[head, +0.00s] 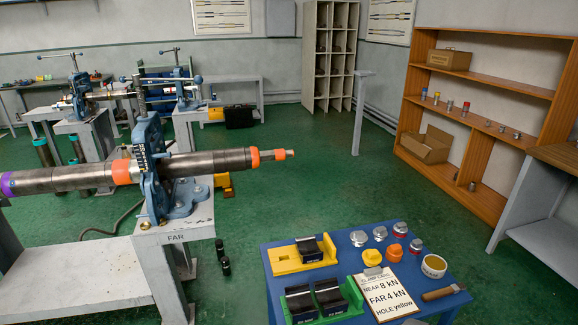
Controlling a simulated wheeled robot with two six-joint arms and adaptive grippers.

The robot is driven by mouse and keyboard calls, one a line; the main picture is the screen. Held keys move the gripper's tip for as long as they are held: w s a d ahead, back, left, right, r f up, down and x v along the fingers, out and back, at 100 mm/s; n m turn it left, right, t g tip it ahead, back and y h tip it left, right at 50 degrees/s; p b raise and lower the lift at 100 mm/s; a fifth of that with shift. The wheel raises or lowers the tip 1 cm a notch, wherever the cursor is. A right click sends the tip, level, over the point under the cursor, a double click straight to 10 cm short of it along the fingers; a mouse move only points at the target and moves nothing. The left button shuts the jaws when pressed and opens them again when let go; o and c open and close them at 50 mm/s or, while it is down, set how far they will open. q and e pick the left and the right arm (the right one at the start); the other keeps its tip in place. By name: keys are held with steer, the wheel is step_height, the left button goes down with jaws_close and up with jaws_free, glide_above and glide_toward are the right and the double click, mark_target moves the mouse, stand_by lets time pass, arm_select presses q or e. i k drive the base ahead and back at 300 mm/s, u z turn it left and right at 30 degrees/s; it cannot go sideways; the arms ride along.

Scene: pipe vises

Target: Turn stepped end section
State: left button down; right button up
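A long dark grey pipe (200,163) runs from the left edge through a blue pipe vise (152,175) on a grey bench (178,238) marked "FAR". The pipe carries a purple band at far left and a wide orange band left of the vise. Its stepped end section (272,156) points right, with an orange collar, a thinner grey part and a small orange ring near the tip. The end hangs free past the bench. Neither of my grippers is in view.
A blue table (352,256) at front right holds a yellow block, a green block with black jaws, several caps, a tape roll and a clipboard (387,291) reading "NEAR 8 kN, FAR 4 kN, HOLE yellow". A wooden shelf (480,85) stands right. Green floor is clear behind the table.

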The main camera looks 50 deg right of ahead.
mark_target(237, 159)
steer(key=k, duration=0.1)
steer(key=z, duration=3.85)
steer(key=i, duration=4.1)
steer(key=u, duration=2.9)
steer(key=i, duration=3.05)
